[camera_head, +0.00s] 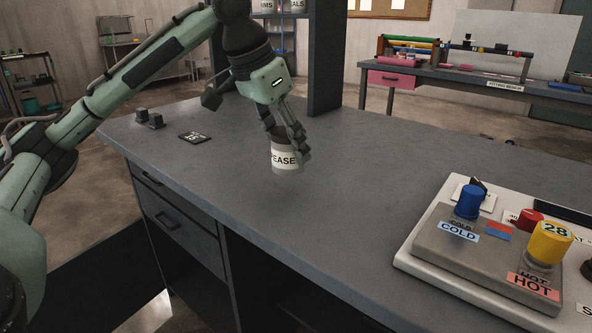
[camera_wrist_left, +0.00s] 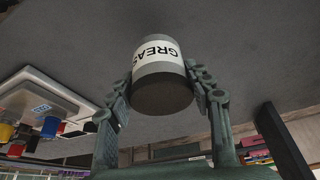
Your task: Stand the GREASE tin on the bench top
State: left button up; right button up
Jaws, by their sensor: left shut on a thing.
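The GREASE tin (camera_head: 285,158) is a small grey can with a white label, held upright over the bench top (camera_head: 225,175). My left gripper (camera_head: 292,147) comes down from above and is shut on it, with fingers on both sides. In the left wrist view the tin (camera_wrist_left: 160,75) sits between the two fingers, its dark end towards the camera. The tin's lower end is at or close to the bench surface; I cannot tell whether it touches. My right gripper is not in view.
A control panel (camera_head: 405,253) with a blue COLD knob (camera_head: 468,201) and a yellow HOT knob (camera_head: 549,243) lies at the right. Small dark blocks (camera_head: 155,121) and a numbered tag (camera_head: 195,137) lie at the left. A dark post (camera_head: 325,60) stands behind. The bench around the tin is clear.

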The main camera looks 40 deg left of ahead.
aim_at(296, 171)
pick_arm(q)
jog(key=shift+d+f, duration=0.5)
jog(key=shift+d, duration=0.25)
jog(key=shift+w+f, duration=0.1)
jog(key=shift+f, duration=1.9)
jog(key=shift+f, duration=0.1)
jog(key=o, duration=1.3)
jog(key=v, duration=1.2)
